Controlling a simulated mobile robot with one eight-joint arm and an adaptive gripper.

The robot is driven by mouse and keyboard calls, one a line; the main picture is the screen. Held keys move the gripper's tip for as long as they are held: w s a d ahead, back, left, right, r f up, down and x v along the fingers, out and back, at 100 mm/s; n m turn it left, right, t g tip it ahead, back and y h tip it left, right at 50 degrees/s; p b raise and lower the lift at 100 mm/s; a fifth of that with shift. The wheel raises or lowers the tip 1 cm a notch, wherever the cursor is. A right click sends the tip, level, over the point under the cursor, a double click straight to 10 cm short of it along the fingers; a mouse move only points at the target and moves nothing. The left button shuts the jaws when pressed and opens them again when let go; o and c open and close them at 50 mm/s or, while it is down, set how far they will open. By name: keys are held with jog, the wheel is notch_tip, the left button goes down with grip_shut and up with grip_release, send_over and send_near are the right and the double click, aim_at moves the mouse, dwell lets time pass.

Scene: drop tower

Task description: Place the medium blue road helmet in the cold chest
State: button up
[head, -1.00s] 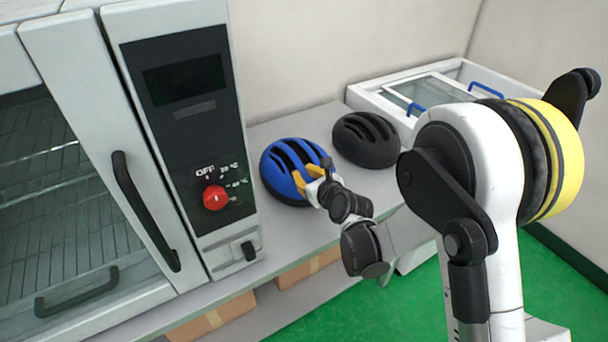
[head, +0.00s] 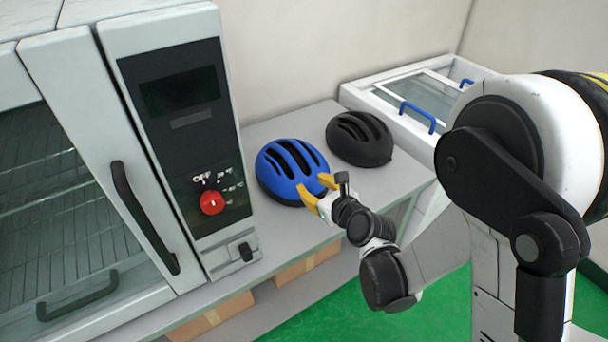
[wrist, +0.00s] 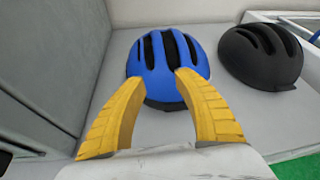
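The blue road helmet (head: 291,168) sits on the grey bench beside the white oven-like cabinet. It also shows in the wrist view (wrist: 160,68), just beyond my fingertips. My gripper (head: 318,190) has yellow fingers spread apart with nothing between them. It is at the helmet's near right edge; I cannot tell whether the fingers touch it. The cold chest (head: 361,98) is the white box with blue handles at the back right. Its glass lids look closed, and its right part is hidden behind my arm.
A black helmet (head: 359,139) sits right of the blue one, between it and the chest. The cabinet (head: 75,48) with a red dial (head: 212,202) stands close on the left. Cardboard boxes (head: 208,318) lie under the bench (head: 283,118). The green floor is clear in front.

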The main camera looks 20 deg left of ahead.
jog(key=shift+b+v, duration=0.3)
jog(key=shift+v, duration=0.9)
jog(key=shift+d, duration=0.1)
